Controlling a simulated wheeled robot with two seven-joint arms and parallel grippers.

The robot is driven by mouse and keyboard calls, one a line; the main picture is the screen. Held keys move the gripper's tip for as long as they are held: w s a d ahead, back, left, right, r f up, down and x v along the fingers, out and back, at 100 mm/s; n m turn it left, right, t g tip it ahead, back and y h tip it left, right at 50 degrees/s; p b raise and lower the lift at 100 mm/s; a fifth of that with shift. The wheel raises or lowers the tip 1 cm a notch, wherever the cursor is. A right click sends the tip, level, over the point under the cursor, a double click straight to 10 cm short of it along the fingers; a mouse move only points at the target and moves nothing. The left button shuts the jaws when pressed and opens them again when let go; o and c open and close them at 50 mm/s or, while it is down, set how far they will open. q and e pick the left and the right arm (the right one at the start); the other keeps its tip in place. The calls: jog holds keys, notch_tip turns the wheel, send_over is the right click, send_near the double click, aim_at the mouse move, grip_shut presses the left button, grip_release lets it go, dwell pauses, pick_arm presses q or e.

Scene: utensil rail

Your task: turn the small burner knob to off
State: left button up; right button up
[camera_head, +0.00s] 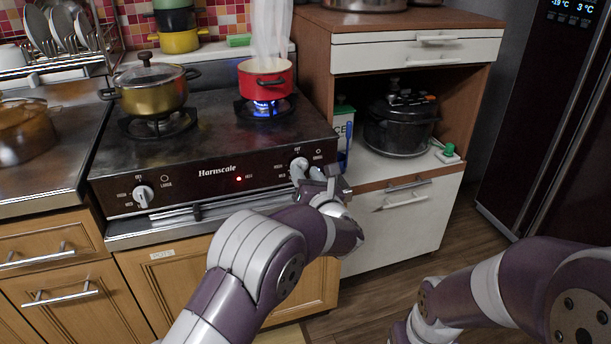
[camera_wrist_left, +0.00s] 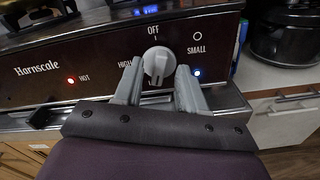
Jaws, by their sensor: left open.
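The small burner knob (camera_head: 298,164) is a white-grey dial at the right end of the stove's dark front panel. In the left wrist view the knob (camera_wrist_left: 158,61) sits between the two fingers, below the OFF mark, with HIGH to its left and SMALL to its right. I cannot tell exactly which way its pointer faces. My left gripper (camera_head: 318,174) is at the panel, and its open fingers also show in the left wrist view (camera_wrist_left: 160,80), on either side of the knob. Contact is unclear. My right gripper is out of view.
A blue flame (camera_head: 264,107) burns under the steaming red pot (camera_head: 266,79). A gold lidded pot (camera_head: 151,88) stands on the left burner, with another knob (camera_head: 143,195) below. An oven handle bar (camera_head: 200,210) runs under the panel. A white cabinet (camera_head: 410,215) stands right.

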pick_arm(q)
jog(key=shift+w+a, duration=0.15)
jog(key=shift+w, duration=0.25)
